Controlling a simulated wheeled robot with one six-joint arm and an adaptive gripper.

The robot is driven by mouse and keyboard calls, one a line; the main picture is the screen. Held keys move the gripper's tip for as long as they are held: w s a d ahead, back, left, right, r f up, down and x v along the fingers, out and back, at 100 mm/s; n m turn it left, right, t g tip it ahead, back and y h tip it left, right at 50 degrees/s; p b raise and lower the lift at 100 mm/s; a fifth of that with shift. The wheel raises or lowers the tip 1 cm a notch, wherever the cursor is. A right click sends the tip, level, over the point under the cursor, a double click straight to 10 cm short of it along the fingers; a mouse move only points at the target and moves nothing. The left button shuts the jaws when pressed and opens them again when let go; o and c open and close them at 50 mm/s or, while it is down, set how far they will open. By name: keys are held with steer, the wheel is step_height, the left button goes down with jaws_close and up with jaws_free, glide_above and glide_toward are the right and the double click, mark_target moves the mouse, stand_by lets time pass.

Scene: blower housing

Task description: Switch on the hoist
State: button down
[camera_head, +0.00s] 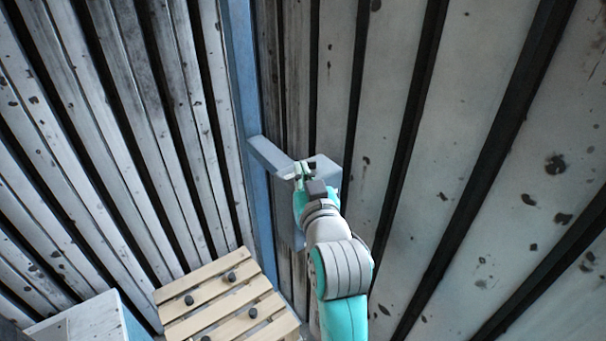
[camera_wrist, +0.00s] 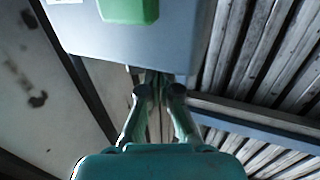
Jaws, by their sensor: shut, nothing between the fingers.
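In the wrist view a grey-blue box (camera_wrist: 190,38) fills the top middle, with a green raised part (camera_wrist: 128,9) on its face, cut off by the frame's upper edge. I cannot tell whether this green part is the hoist's switch. My gripper (camera_wrist: 159,86) is shut and empty, its fingertips near the box's lower edge; I cannot tell if they touch. In the head view my gripper (camera_head: 301,171) is in front of the wall, beside a grey block-like part (camera_head: 327,166) mostly hidden by my arm. The hoist itself is not identifiable.
A blue post (camera_head: 246,100) with a short bracket arm (camera_head: 270,156) stands left of my gripper. Stained ribbed metal walls close in behind. A wooden pallet (camera_head: 212,280) with several dark knobs and a pale box (camera_head: 88,320) are at lower left.

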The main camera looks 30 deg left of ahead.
steer(key=shift+a, duration=0.35)
steer(key=shift+a+m+t+h, duration=0.25)
steer(key=shift+m+t+h, duration=0.6)
steer(key=shift+h, duration=0.25)
steer(key=shift+w+a, duration=0.25)
steer(key=shift+a, duration=0.4)
steer(key=shift+w+a, duration=0.1)
steer(key=shift+a, duration=0.05)
stand_by(0.7)
